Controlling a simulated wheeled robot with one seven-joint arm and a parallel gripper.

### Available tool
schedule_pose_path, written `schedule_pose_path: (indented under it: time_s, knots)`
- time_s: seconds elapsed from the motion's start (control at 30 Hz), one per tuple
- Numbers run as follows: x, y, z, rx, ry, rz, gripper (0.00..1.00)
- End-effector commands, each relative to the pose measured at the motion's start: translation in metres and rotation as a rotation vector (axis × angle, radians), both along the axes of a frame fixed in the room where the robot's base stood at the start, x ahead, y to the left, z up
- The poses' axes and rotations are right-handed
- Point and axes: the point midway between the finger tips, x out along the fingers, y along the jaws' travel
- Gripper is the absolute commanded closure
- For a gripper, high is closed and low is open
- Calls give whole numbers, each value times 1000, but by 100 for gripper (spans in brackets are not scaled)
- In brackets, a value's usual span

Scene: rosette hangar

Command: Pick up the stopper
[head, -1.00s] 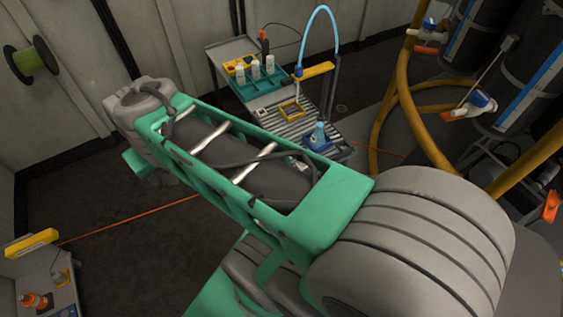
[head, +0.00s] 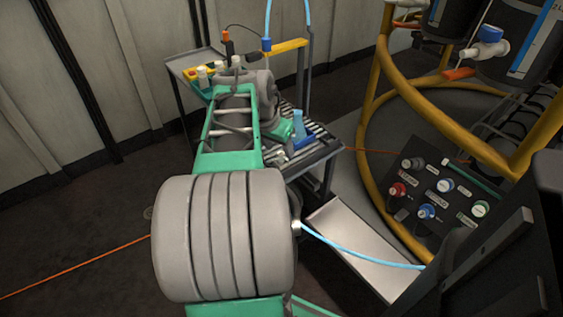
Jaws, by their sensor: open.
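I cannot pick out the stopper for certain. On the slatted right part of the cart (head: 325,152) stands a small light-blue bottle (head: 298,122) with a darker blue piece (head: 304,142) at its foot. A small pale, shiny piece (head: 277,157) lies left of and nearer than the bottle; it is too small to name. My arm reaches over the cart, and its wrist is close to the left of the bottle. The wrist and forearm hide my gripper's jaws and part of the cart top.
White-capped bottles (head: 204,76) stand at the cart's back left, partly behind my arm. A yellow bar (head: 288,47) and blue hose stand behind. A yellow pipe frame (head: 372,110) and a dark panel of knobs (head: 435,198) are at right. Open floor lies left.

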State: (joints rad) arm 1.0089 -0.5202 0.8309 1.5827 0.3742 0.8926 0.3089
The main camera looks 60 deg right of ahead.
Motion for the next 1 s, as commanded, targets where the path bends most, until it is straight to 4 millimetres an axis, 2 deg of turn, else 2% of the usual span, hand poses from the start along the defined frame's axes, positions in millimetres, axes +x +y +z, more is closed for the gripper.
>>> schedule_pose_path:
  time_s: [0.03,0.13,0.37,0.9,1.0]
  knots:
    - [-1,-3,-16,3,2,-2,50]
    - [-1,-9,-29,3,2,-1,50]
    - [-1,-11,-30,1,0,1,50]
    - [-1,-11,-30,1,1,2,94]
    - [0,-11,-30,1,1,2,98]
